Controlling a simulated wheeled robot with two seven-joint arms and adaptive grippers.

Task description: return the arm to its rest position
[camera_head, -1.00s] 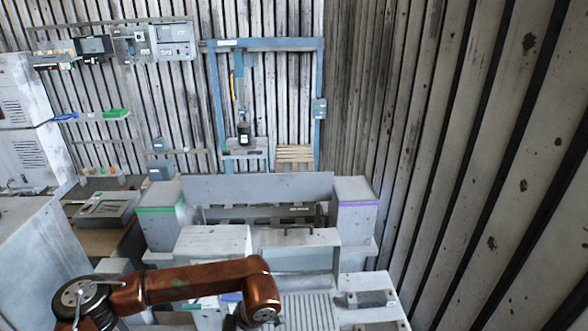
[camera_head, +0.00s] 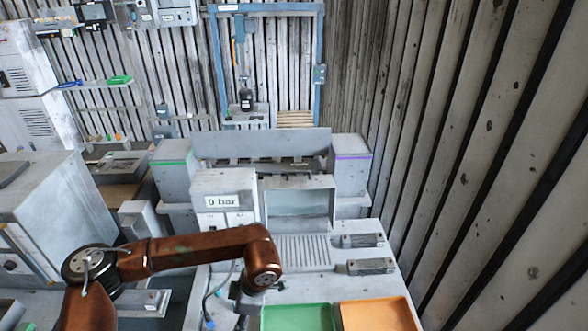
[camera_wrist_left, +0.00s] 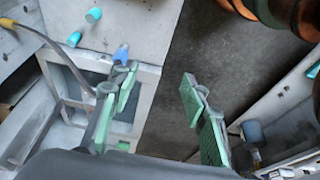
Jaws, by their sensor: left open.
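My left arm (camera_head: 195,252), copper-coloured, comes in from the lower left in the head view and bends down at its wrist in front of the bench. Its gripper is hard to make out there below the wrist. In the left wrist view my left gripper (camera_wrist_left: 160,82) is open, its green-padded fingers wide apart with nothing between them. Dark floor shows beyond the gap. A blue fitting (camera_wrist_left: 121,54) and teal pieces (camera_wrist_left: 94,15) lie beyond the left finger. My right gripper is in neither view.
A grey unit reading "0 bar" (camera_head: 222,202) stands on the bench behind the arm. A green tray (camera_head: 297,318) and an orange tray (camera_head: 377,315) lie at the front. Grey blocks (camera_head: 370,266) sit at the right. A grey cabinet (camera_head: 60,200) stands left. A slatted wall closes the right side.

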